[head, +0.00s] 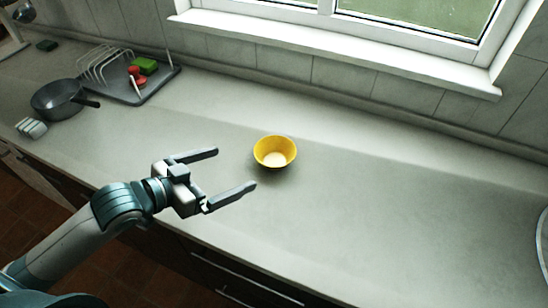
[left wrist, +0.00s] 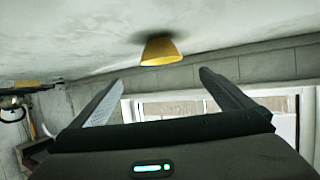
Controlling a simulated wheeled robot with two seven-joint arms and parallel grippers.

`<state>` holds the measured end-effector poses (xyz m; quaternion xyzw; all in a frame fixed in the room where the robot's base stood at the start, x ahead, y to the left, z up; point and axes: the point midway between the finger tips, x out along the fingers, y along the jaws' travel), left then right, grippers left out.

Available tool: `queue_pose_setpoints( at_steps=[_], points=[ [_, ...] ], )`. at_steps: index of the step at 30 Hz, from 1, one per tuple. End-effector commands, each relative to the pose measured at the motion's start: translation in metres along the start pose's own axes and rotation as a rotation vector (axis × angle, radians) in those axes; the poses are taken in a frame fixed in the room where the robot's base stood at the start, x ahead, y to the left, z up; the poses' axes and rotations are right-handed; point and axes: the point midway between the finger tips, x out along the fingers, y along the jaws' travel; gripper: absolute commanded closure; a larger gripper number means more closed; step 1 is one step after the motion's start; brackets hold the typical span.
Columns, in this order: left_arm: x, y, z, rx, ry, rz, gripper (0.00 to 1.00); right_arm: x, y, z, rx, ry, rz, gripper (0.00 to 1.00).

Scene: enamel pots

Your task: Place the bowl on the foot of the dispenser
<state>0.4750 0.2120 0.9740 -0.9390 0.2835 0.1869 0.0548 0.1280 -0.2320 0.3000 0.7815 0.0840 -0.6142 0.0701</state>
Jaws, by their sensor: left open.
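A yellow bowl (head: 274,152) stands upright on the grey counter, near the middle of the head view. It also shows in the left wrist view (left wrist: 160,51), where the picture is upside down, ahead of and between the two fingers. My left gripper (head: 236,169) is open and empty, with its fingers pointing toward the bowl from the left and the fingertips a short way from it. The left gripper's fingers also show in the left wrist view (left wrist: 160,80). I see no dispenser that I can make out in either view. My right gripper is not in view.
A dark pan (head: 57,99) and a dish rack (head: 135,88) with green and red items stand at the left back. A window sill (head: 340,52) runs along the wall. A round-edged thing (head: 542,245) is cut off at the right edge. The counter around the bowl is clear.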

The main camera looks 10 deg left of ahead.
Motion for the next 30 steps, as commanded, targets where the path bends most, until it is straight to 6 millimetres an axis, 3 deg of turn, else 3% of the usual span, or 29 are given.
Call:
queue_pose_setpoints(
  at_steps=[8, 22, 30],
  points=[
    [0.013, -0.001, -0.002, -0.001, 0.002, -0.002, 0.0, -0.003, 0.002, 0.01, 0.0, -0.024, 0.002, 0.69],
    [0.092, -0.001, -0.003, 0.0, 0.001, -0.001, 0.0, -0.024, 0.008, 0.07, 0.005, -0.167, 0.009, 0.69],
    [0.121, -0.001, -0.001, 0.002, 0.0, -0.001, 0.0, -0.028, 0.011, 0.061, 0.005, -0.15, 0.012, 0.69]
  ],
)
